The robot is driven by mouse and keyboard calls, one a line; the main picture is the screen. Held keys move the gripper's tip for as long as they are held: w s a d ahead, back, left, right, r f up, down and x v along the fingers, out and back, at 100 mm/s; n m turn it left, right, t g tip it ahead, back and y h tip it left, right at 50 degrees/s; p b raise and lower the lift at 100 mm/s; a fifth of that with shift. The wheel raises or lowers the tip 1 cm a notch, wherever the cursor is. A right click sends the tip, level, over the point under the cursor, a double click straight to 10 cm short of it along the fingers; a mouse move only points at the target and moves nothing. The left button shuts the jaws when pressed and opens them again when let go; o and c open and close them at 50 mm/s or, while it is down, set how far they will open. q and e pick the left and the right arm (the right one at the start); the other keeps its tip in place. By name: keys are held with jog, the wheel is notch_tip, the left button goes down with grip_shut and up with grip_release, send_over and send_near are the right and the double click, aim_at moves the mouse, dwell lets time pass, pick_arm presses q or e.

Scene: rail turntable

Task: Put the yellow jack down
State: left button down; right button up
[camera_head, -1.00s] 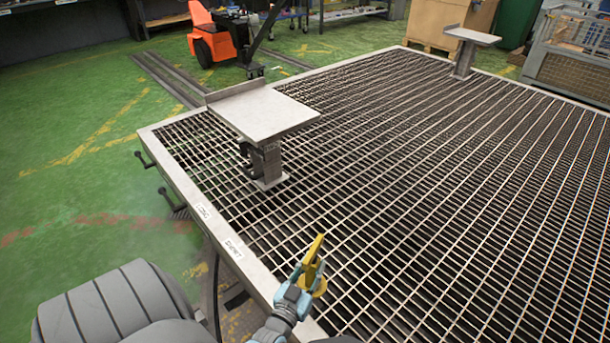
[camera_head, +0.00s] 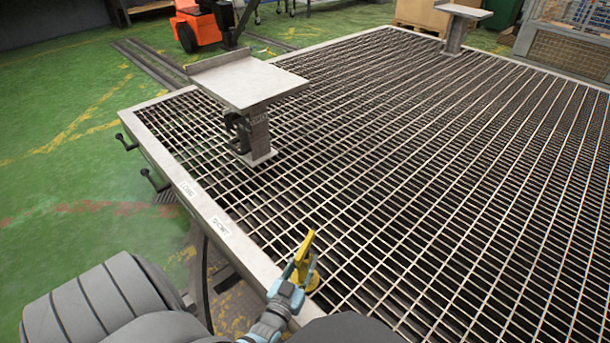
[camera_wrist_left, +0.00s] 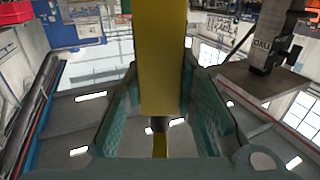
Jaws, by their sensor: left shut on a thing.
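The yellow jack (camera_head: 304,258) is in my left gripper (camera_head: 296,272), low in the middle of the head view. It stands over the near left edge of the grated turntable (camera_head: 420,180). In the left wrist view the jack's yellow bar (camera_wrist_left: 161,60) fills the space between the two teal fingers, and the gripper (camera_wrist_left: 160,110) is shut on it. A round yellow part shows low on the jack in the head view. I cannot tell whether it touches the grating. My right gripper is not in view.
A grey pedestal with a flat plate (camera_head: 246,84) stands on the grating ahead; a second one (camera_head: 457,12) is at the far side. Black handles (camera_head: 155,181) stick out from the left frame. The grating around the jack is clear. An orange machine (camera_head: 197,26) stands beyond.

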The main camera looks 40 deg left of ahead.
pick_arm(q)
jog(key=shift+f, duration=0.15)
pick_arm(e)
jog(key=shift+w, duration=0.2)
pick_arm(q)
jog(key=c, duration=1.3)
grip_release()
jog(key=shift+r, duration=0.3)
jog(key=p+v, duration=0.2)
jog(key=v, duration=1)
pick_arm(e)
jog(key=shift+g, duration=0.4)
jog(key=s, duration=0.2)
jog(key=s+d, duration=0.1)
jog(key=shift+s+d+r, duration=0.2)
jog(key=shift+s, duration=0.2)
pick_arm(q)
jog(key=shift+f, duration=0.1)
